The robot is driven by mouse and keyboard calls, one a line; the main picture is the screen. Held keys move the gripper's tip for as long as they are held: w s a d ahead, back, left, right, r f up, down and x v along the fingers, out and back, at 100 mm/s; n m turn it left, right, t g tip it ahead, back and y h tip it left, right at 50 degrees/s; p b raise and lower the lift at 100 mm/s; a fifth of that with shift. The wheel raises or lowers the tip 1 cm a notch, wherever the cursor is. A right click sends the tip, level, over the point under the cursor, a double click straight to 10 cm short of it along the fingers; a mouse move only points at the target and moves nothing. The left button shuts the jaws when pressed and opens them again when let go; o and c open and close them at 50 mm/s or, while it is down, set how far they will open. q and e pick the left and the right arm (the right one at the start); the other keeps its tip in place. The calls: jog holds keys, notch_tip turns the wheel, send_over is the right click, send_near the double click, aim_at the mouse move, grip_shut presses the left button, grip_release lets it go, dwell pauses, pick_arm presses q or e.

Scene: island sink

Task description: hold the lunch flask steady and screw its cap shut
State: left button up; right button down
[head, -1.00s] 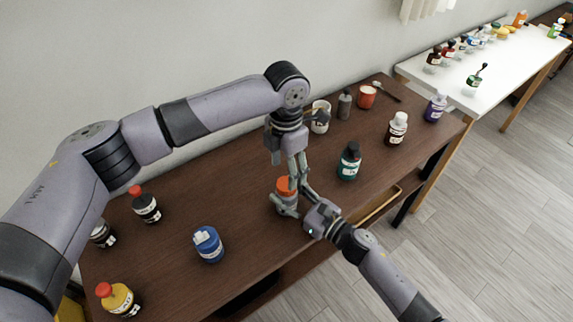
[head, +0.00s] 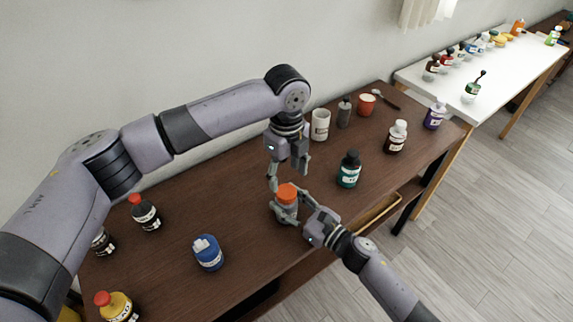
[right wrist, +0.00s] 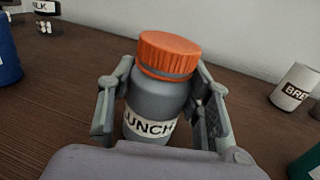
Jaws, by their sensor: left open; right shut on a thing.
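The lunch flask is a grey bottle (head: 285,212) with a white label, standing upright on the brown table. Its ribbed orange cap (head: 287,193) sits on top. In the right wrist view the flask body (right wrist: 157,100) and the cap (right wrist: 168,52) show large, with a grey neck under the cap; how tight the cap is I cannot tell. My right gripper (head: 287,207) is shut around the flask body, one finger on each side, below the cap. My left gripper (head: 288,176) is open and empty just above the cap, fingers pointing down.
A blue bottle (head: 208,254) stands to the left of the flask and a teal bottle (head: 348,171) to its right. A white mug (head: 320,125), a grey bottle (head: 344,113) and an orange cup (head: 366,104) stand behind. The table between the flask and the blue bottle is clear.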

pick_arm(q)
jog(key=n, duration=0.5)
jog(key=shift+r+n, duration=0.15)
jog(key=shift+n, duration=0.25)
jog(key=n, duration=0.3)
jog(key=shift+r, duration=0.1)
jog(key=n, duration=0.5)
jog(key=shift+r+n, duration=0.15)
jog(key=shift+n, duration=0.25)
jog(key=n, duration=0.5)
jog(key=shift+r, duration=0.15)
jog(key=n, duration=0.4)
jog(key=shift+r, duration=0.1)
jog(key=n, duration=0.5)
jog(key=shift+r+n, duration=0.15)
jog(key=shift+n, duration=0.15)
jog(key=n, duration=0.5)
jog(key=shift+r, duration=0.15)
jog(key=n, duration=0.4)
jog(key=shift+r+n, duration=0.1)
jog(key=shift+n, duration=0.2)
